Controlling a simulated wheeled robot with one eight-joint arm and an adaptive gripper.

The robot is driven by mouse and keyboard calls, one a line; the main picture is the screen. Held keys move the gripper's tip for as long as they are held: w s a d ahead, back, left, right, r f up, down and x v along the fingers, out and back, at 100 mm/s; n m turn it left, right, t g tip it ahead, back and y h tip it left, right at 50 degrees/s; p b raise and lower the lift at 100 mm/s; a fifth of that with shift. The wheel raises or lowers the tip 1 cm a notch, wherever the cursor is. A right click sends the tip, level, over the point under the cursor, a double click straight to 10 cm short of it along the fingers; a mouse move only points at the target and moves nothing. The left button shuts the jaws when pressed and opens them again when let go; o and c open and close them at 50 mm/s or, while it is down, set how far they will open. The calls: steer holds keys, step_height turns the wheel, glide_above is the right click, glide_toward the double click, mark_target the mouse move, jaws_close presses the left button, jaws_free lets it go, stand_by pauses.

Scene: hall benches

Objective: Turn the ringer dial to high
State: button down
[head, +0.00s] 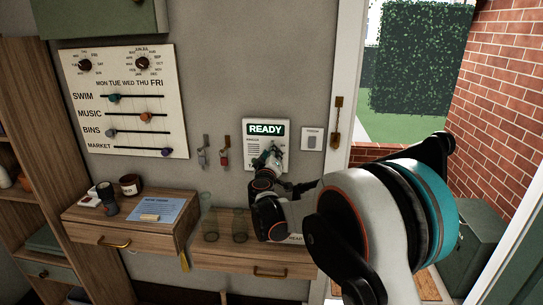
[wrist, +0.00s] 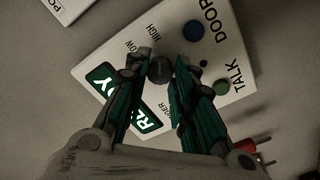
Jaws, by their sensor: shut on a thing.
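The white intercom panel (head: 253,135) is on the wall in the head view, with a green READY display (head: 266,129). In the wrist view the panel (wrist: 195,72) appears tilted, and the display (wrist: 103,82) is partly behind a finger. The dark round ringer dial (wrist: 160,68) lies between my fingertips, near the words LOW and HIGH. My gripper (wrist: 160,66) is shut on the dial; it also shows at the panel in the head view (head: 268,157). The dial's pointer cannot be made out. Part of the word RINGER is hidden by a finger.
A blue button (wrist: 194,30) and a green button (wrist: 221,87) are beside the dial, by DOOR and TALK. Two switch levers (head: 213,152) are on the wall to the left. A small plate (head: 312,138) is to the right. Glasses (head: 240,226) stand on the shelf below.

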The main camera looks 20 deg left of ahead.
steer(key=c, duration=1.3)
jaws_free()
steer(key=shift+d+f, duration=0.1)
steer(key=shift+c, duration=0.2)
steer(key=v, duration=1.2)
